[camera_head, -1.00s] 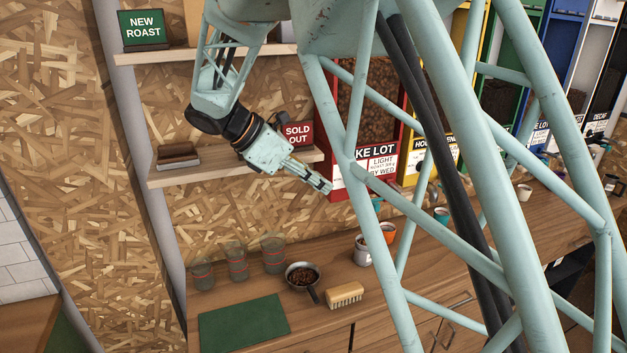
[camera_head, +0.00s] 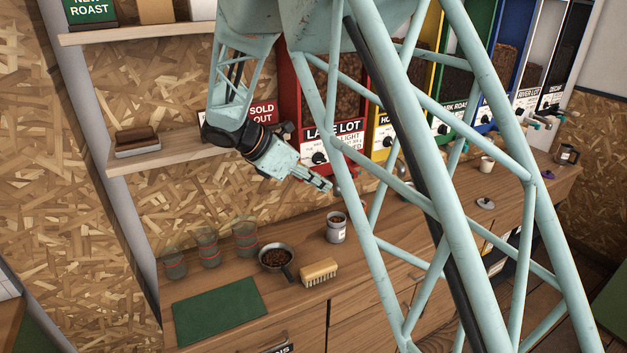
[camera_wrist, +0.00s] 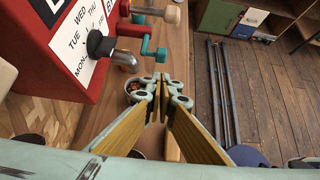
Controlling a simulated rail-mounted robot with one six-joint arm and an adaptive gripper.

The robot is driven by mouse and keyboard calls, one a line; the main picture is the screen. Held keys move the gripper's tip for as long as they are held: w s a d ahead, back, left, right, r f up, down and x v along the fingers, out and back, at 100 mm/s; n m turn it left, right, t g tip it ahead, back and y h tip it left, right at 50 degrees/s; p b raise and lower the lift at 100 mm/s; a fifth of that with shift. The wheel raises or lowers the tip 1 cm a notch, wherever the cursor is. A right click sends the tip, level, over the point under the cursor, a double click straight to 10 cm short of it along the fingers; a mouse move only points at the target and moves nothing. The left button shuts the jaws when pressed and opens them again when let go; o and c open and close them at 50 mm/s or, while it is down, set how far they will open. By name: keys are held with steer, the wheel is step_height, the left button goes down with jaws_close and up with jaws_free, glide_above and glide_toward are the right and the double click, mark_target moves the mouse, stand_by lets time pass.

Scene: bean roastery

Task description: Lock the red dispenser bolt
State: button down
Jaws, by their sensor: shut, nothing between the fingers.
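The red dispenser (camera_head: 289,90) has a "LATE LOT" label and stands partly behind my arm in the head view. A teal crank (camera_wrist: 152,50) and a wooden knob (camera_wrist: 170,14) stick out nearby; I cannot tell which part is the bolt. My gripper (camera_head: 327,186) is shut and empty, just below and in front of the dispenser. In the wrist view its fingertips (camera_wrist: 162,80) are apart from the crank and knobs.
More dispensers stand to the right, including a yellow one (camera_head: 380,137). Below, the wooden counter (camera_head: 345,270) holds a cup (camera_head: 336,229), a pan of beans (camera_head: 276,259), a brush (camera_head: 319,272) and several glasses. A "SOLD OUT" sign (camera_head: 262,112) is on the shelf.

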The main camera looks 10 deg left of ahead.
steer(key=w+d, duration=0.2)
steer(key=d, duration=0.1)
steer(key=shift+w+d, duration=0.1)
steer(key=shift+r, duration=0.1)
stand_by(0.5)
